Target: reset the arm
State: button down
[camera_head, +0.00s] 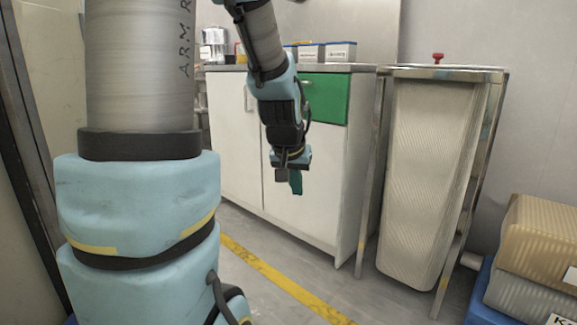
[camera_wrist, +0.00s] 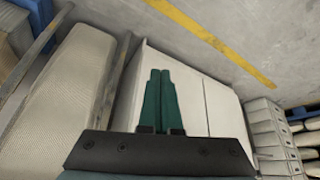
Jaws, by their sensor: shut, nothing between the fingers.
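My gripper (camera_head: 296,183) hangs in front of the white cabinet (camera_head: 232,150) in the head view, pointing down and clear of its doors. In the wrist view, the two green fingers of my gripper (camera_wrist: 160,74) lie side by side, shut, with nothing between them. The cabinet (camera_wrist: 197,95) shows behind the fingers there. My arm reaches from the upper middle of the head view down to the gripper.
The cabinet has a green drawer (camera_head: 325,97) and small boxes (camera_head: 341,51) on top. The floor with a yellow line (camera_head: 270,272) is open in front.

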jog(key=s+a+n+g+y+p, duration=0.15)
jog(key=s+a+g+p, duration=0.3)
jog(key=s+a, duration=0.65)
notch_tip(320, 180, up, 37)
jog(key=d+p, duration=0.2)
jog(key=p, duration=3.5)
jog(key=shift+s+d+f+t, duration=0.15)
jog(key=shift+s+d+t, duration=0.05)
jog(key=shift+s+t, duration=0.15)
jog(key=shift+n, duration=0.25)
